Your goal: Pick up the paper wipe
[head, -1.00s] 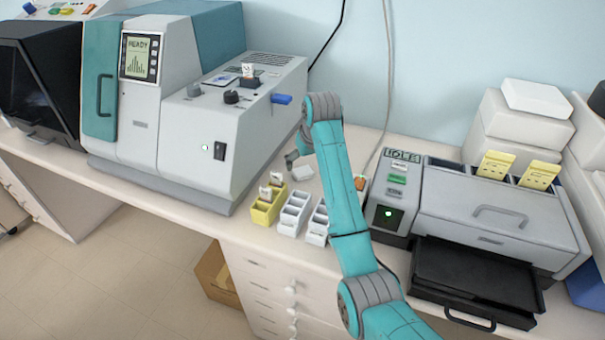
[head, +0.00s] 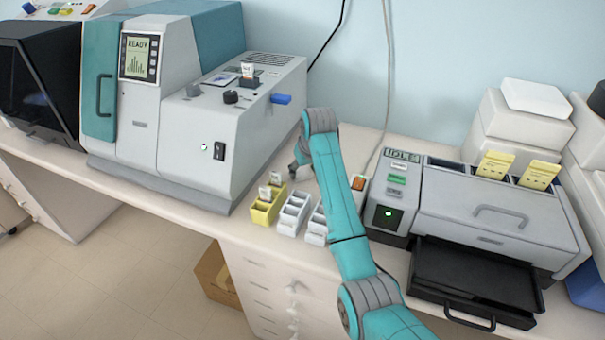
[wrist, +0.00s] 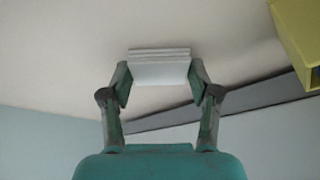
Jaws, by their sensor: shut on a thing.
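The paper wipe (wrist: 160,72), a white, flat-looking folded piece, sits between the two fingers of my gripper (wrist: 160,80) in the wrist view. The fingers press on its left and right sides. In the head view my gripper (head: 296,164) is low over the counter behind the white racks, mostly hidden by my arm. The wipe cannot be made out in the head view. I cannot tell how far it is from the counter.
A yellow rack (head: 263,211) and white racks (head: 291,217) stand close in front of the gripper; the yellow one shows at the wrist view's upper right (wrist: 302,35). A large grey machine (head: 225,125) is left, and a grey unit with a black tray (head: 475,285) is right.

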